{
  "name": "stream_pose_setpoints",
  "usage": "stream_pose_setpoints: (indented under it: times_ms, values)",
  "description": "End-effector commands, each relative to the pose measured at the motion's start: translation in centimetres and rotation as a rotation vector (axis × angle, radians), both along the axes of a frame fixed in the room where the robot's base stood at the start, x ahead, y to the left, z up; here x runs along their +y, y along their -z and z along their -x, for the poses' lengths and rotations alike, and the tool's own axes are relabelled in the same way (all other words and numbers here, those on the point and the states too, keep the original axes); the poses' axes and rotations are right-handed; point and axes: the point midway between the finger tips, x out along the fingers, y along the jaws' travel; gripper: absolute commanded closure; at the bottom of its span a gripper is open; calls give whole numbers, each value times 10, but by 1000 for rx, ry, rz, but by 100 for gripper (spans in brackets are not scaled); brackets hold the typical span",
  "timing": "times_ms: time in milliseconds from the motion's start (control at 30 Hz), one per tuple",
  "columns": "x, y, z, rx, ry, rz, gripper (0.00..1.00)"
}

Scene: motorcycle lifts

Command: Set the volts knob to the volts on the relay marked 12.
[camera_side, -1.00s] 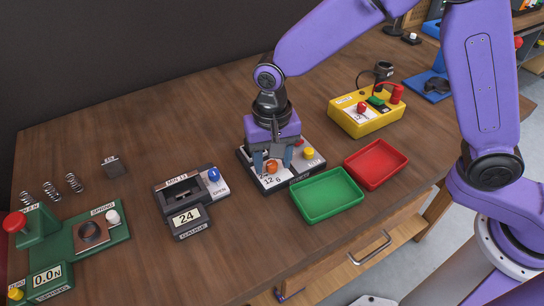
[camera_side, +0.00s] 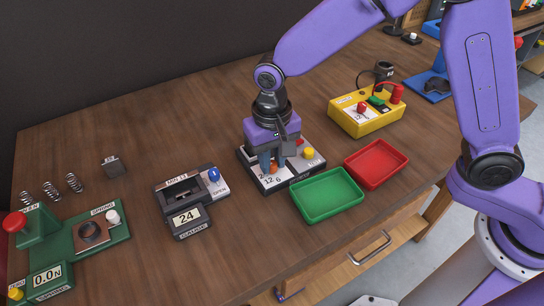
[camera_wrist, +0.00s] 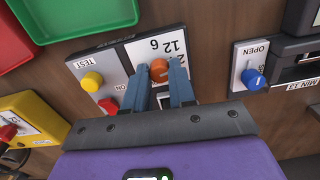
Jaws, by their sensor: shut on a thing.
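The orange volts knob (camera_wrist: 159,70) sits on the white dial face of a black tester box (camera_side: 289,182). Labels 6, 12 and a partly covered one starting with 2 are printed around it. My gripper (camera_wrist: 162,76) points down over the box, its two blue fingers on either side of the knob and closed on it. In the side view my gripper (camera_side: 270,164) hides most of the knob. Which label the knob points at I cannot tell. A small dark grey block (camera_side: 113,168) with a small label stands at the back left; its print is too small to read.
The same box has a yellow TEST button (camera_wrist: 92,81) and a red part (camera_wrist: 108,105). A green tray (camera_side: 327,195) and a red tray (camera_side: 376,164) lie close to its right. A gauge reading 24 (camera_side: 187,218) stands left, a yellow box (camera_side: 366,117) behind right.

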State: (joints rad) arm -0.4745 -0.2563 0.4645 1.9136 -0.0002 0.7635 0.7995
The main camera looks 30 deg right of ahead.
Motion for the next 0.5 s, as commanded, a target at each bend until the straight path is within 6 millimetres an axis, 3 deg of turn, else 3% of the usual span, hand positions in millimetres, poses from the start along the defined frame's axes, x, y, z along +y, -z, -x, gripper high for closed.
stream_pose_setpoints:
  times_ms: [500]
  values:
    - [-1,-1,0,1,-416,0,100]
